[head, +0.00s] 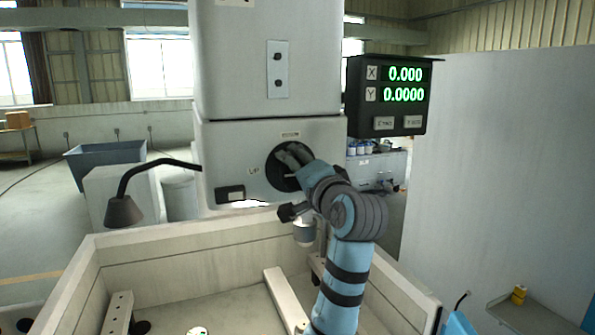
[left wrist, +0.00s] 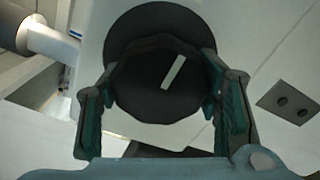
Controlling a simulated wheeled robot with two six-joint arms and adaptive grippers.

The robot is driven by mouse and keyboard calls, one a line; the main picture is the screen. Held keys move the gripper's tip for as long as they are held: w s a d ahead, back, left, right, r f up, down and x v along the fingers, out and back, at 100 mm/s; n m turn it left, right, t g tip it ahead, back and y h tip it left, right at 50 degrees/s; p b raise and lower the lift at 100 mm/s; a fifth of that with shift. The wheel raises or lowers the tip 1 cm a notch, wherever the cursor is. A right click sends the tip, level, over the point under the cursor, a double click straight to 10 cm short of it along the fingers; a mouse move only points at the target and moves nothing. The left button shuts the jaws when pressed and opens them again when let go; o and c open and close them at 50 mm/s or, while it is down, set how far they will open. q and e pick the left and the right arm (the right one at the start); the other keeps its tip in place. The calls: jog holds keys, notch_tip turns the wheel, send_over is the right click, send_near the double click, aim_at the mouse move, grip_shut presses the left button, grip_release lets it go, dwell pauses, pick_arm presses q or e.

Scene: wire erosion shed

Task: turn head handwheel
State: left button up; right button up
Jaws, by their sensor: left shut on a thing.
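The head handwheel (head: 275,172) is a round black knob on the front of the grey machine head (head: 235,145), with "UP" lettering to its left. In the left wrist view the handwheel (left wrist: 140,92) shows a many-sided dark grip in front of a wider dark disc, with a white line tilted to the upper right. My left gripper (head: 292,155) reaches it from the lower right and covers part of it. In the left wrist view my left gripper (left wrist: 162,88) has one finger on each side of the grip, shut on it. My right gripper is not in view.
A dark lamp (head: 124,210) on a bent neck stands at left. An open tank with pale walls (head: 180,243) lies below.

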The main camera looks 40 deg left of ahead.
pick_arm(q)
jog(key=o, duration=1.2)
jog(key=shift+v, duration=3.6)
jog(key=shift+s+f, duration=0.1)
jog(key=shift+f, duration=0.05)
